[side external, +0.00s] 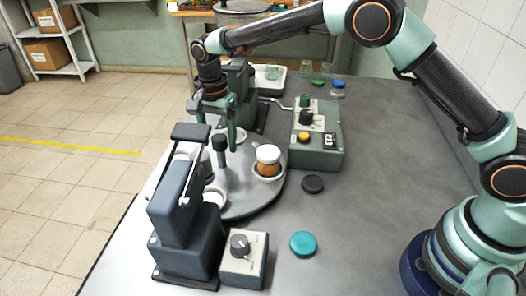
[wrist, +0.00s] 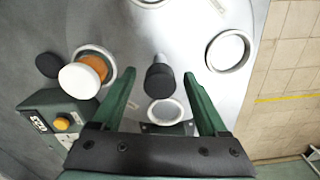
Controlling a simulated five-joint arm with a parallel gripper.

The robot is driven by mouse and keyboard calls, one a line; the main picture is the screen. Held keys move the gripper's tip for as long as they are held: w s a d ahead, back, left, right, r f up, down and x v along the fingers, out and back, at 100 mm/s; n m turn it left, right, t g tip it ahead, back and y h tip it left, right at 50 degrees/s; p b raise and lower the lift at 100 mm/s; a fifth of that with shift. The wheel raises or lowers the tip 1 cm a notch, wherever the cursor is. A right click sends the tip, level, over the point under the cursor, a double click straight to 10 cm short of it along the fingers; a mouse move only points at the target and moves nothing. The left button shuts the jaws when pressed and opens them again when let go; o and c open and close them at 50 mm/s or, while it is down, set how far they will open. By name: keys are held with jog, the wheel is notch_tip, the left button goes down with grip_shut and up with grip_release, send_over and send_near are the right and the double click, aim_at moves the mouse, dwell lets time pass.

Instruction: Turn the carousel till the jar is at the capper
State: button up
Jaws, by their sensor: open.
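The carousel (side external: 245,205) is a grey round disc with white-rimmed seats and a dark upright post (side external: 221,158) at its middle. One jar (side external: 267,168) with orange contents and a white top sits upright in a seat on the right side; in the wrist view its orange side (wrist: 95,66) is at upper left. My gripper (side external: 217,138) is open over the disc near the post. In the wrist view the post (wrist: 159,80) appears between my open fingertips (wrist: 159,75); contact is not clear. I cannot tell which machine is the capper.
A blue-grey machine (side external: 183,215) with a lever stands at the front edge, beside a knob box (side external: 243,258). A dark green machine (side external: 240,90) stands behind my gripper. A control box (side external: 317,150) is right of the disc. Dark (side external: 313,184) and teal (side external: 303,244) discs lie on the table.

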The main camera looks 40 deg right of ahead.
grip_shut()
dwell(1.4)
